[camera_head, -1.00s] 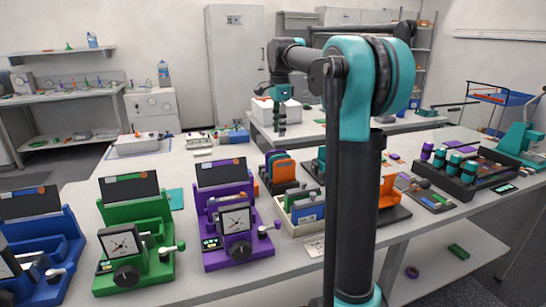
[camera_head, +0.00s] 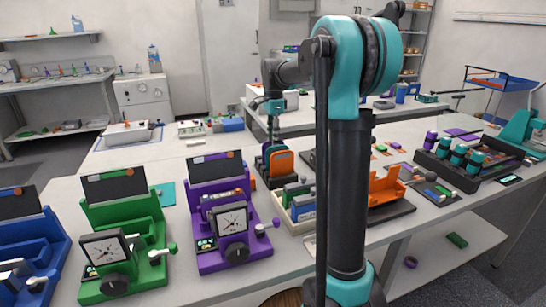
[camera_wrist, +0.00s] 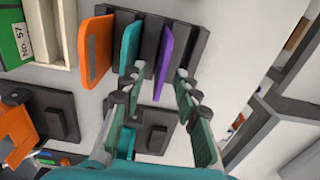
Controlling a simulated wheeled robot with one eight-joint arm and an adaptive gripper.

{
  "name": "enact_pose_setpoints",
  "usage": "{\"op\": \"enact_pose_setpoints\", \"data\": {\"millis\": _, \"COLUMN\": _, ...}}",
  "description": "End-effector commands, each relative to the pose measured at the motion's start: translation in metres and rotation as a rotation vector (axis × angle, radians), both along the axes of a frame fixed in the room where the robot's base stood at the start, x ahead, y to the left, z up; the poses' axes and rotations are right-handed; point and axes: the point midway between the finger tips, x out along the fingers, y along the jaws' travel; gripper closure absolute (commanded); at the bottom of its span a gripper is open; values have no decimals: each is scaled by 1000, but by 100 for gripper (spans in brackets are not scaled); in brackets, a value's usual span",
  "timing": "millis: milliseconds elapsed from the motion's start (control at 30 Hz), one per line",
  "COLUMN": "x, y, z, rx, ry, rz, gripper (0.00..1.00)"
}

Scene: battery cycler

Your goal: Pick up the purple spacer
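The purple spacer (camera_wrist: 165,55) is a thin flat plate standing on edge in a dark slotted rack (camera_wrist: 194,48) in the wrist view. A teal spacer (camera_wrist: 130,45) and an orange spacer (camera_wrist: 91,50) stand beside it to the left. My gripper (camera_wrist: 160,76) is open, its fingers apart on either side of the purple spacer's near end, with no clear contact. In the head view my gripper (camera_head: 273,130) points down at the rack, behind the orange spacer (camera_head: 282,164).
A beige tray (camera_head: 297,213) stands just in front of the rack. Purple (camera_head: 238,258) and green (camera_head: 153,277) devices stand to the left. An orange holder (camera_head: 388,187) and a dark tray of teal-capped cylinders (camera_head: 447,174) are to the right. A black block fixture (camera_wrist: 153,138) lies below the rack.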

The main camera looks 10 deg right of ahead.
Motion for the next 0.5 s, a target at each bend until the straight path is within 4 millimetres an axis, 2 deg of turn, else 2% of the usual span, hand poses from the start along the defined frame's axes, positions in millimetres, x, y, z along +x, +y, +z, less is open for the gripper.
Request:
{"op": "enact_pose_setpoints", "data": {"millis": 100, "x": 0, "y": 0, "z": -12, "rx": 0, "ry": 0, "rz": 0, "gripper": 69}}
{"op": "enact_pose_setpoints", "data": {"millis": 267, "x": 1, "y": 0, "z": -20, "rx": 0, "ry": 0, "rz": 0, "gripper": 69}}
{"op": "enact_pose_setpoints", "data": {"millis": 500, "x": 3, "y": 1, "z": -54, "rx": 0, "ry": 0, "rz": 0, "gripper": 69}}
